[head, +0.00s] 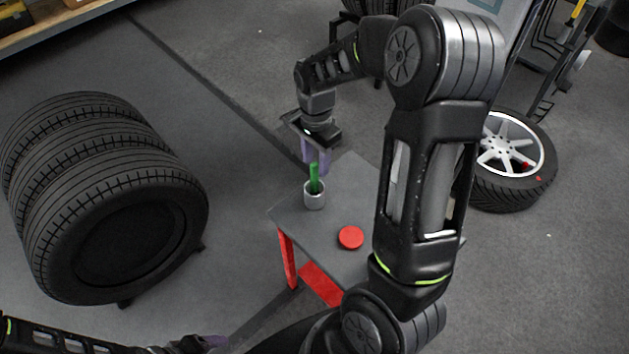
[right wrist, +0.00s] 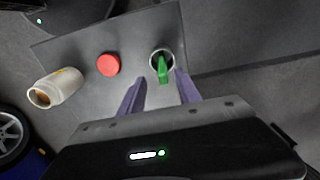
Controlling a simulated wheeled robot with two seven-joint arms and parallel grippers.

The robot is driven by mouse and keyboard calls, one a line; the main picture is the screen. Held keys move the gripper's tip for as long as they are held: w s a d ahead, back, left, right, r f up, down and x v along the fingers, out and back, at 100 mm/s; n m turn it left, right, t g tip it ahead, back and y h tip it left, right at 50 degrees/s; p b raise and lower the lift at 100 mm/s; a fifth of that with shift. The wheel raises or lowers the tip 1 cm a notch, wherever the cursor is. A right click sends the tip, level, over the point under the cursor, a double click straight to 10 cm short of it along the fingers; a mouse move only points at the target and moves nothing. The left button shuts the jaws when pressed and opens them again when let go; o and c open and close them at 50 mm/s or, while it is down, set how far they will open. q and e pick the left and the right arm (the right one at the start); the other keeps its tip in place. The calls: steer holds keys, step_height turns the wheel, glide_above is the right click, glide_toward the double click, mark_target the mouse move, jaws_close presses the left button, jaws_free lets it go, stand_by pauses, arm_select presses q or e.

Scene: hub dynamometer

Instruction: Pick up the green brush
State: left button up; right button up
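The green brush (head: 315,178) stands upright in a small grey cup (head: 314,197) on the small grey-topped table (head: 300,215). In the right wrist view the brush (right wrist: 163,70) rises from the cup (right wrist: 152,61). My right gripper (head: 316,160) is at the table's far edge, close by the brush. In the right wrist view its two purple fingers (right wrist: 160,78) are apart, with the brush showing between and just beyond the tips; I see no contact.
A red disc (head: 350,237) lies on the table near the cup. A white jar (right wrist: 56,88) lies or stands beside it in the wrist view; my right arm hides it in the head view. Stacked tyres (head: 110,195) stand left, a wheel (head: 510,160) right.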

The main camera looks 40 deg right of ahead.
mark_target(315, 172)
steer(key=shift+w+f, duration=0.15)
steer(key=shift+f, duration=1.15)
steer(key=shift+w+f, duration=0.1)
steer(key=shift+f, duration=1.2)
jaws_close()
